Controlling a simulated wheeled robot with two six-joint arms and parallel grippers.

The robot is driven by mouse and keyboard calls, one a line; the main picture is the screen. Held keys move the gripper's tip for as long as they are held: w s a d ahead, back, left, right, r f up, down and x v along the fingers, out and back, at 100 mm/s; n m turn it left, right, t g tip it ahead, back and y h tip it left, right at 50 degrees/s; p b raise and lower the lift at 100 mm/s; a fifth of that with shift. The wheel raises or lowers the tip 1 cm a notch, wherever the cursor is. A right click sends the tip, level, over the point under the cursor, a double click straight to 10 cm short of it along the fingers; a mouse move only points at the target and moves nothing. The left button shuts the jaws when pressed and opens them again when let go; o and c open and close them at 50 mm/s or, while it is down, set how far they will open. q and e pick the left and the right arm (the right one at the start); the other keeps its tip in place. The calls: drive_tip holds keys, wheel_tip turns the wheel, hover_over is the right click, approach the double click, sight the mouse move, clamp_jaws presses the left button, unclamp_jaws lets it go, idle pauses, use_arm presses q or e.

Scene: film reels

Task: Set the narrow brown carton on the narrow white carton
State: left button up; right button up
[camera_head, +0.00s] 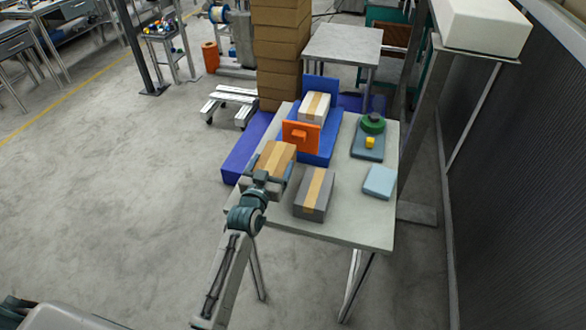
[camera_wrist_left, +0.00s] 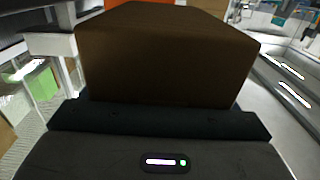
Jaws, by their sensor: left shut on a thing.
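The narrow brown carton (camera_head: 277,155) has a lighter tape strip and is held at the left edge of the table. My left gripper (camera_head: 264,178) is shut on it. In the left wrist view the brown carton (camera_wrist_left: 165,55) fills the upper middle, dark and close; the fingertips are hidden there. The narrow white carton (camera_head: 314,107) with a tan tape strip sits farther back on a blue base, behind an upright orange plate (camera_head: 300,136). The brown carton is apart from the white one, nearer to me. My right gripper is not in view.
A grey carton (camera_head: 314,194) lies right of my left gripper on the table (camera_head: 355,232). A light blue box (camera_head: 380,182), a green round piece (camera_head: 372,123) and a yellow block (camera_head: 370,142) are at the right. A blue upright panel (camera_head: 321,84) stands behind the white carton.

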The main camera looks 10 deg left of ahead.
use_arm(q)
drive_tip(key=shift+f+b, duration=1.2)
drive_tip(key=shift+f, duration=2)
drive_tip(key=o, duration=0.8)
drive_tip(key=shift+f, duration=0.2)
drive_tip(key=o, duration=0.3)
drive_tip(key=shift+o, duration=0.2)
drive_tip(key=shift+r, duration=0.15)
